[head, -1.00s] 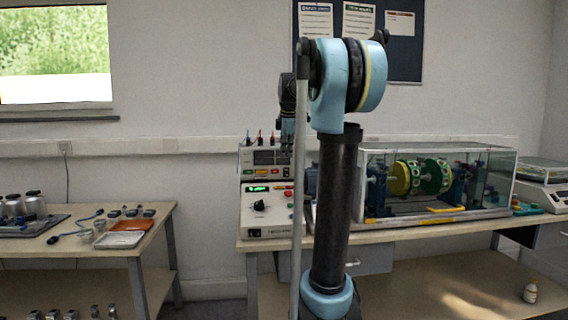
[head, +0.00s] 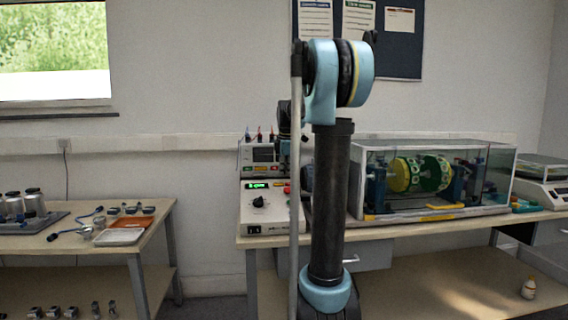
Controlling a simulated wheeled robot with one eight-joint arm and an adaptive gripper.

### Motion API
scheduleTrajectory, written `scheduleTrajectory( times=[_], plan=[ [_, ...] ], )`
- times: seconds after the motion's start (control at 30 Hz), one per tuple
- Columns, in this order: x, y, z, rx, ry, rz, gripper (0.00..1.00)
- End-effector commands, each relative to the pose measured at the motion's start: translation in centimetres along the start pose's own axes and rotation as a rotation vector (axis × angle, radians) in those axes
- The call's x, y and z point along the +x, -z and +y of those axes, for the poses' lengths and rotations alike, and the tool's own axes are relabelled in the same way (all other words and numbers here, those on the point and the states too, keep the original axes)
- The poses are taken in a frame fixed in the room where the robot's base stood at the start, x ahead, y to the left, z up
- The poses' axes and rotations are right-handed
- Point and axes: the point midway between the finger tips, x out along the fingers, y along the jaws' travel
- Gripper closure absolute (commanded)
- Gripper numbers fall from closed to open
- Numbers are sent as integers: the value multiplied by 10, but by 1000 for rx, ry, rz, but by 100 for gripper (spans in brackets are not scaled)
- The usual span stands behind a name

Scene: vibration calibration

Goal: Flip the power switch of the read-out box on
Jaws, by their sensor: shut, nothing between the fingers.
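Two stacked instrument boxes stand at the left end of the right-hand bench. The upper one (head: 262,156), which looks like the read-out box, has a dark grey screen and red and dark plugs on top. The lower one (head: 257,222) has a lit green display, a black knob and a small dark switch (head: 254,229) at its lower left. The read-out box's own power switch cannot be made out. My gripper (head: 286,150) is shut and empty in front of the upper box's right side, partly hidden by my arm. Contact cannot be judged.
A glass-walled case (head: 430,180) with a yellow-green rotor stands right of the boxes, behind my arm. A scale (head: 542,192) is at the far right. A left table (head: 70,239) holds weights, trays and a blue-handled tool. A gap separates the tables.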

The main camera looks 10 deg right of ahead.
Motion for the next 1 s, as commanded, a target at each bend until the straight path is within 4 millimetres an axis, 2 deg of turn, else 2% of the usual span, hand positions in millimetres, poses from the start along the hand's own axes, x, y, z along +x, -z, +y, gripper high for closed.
scheduleTrajectory(
  times=[0.1, 0.33, 0.83, 1.0],
  plan=[
    [7, 0, 14, 0, 0, 0, 100],
    [15, 0, 32, 0, 0, 0, 100],
    [17, 0, 36, 1, -1, 0, 100],
    [19, -16, 38, 17, -23, -6, 100]
  ],
)
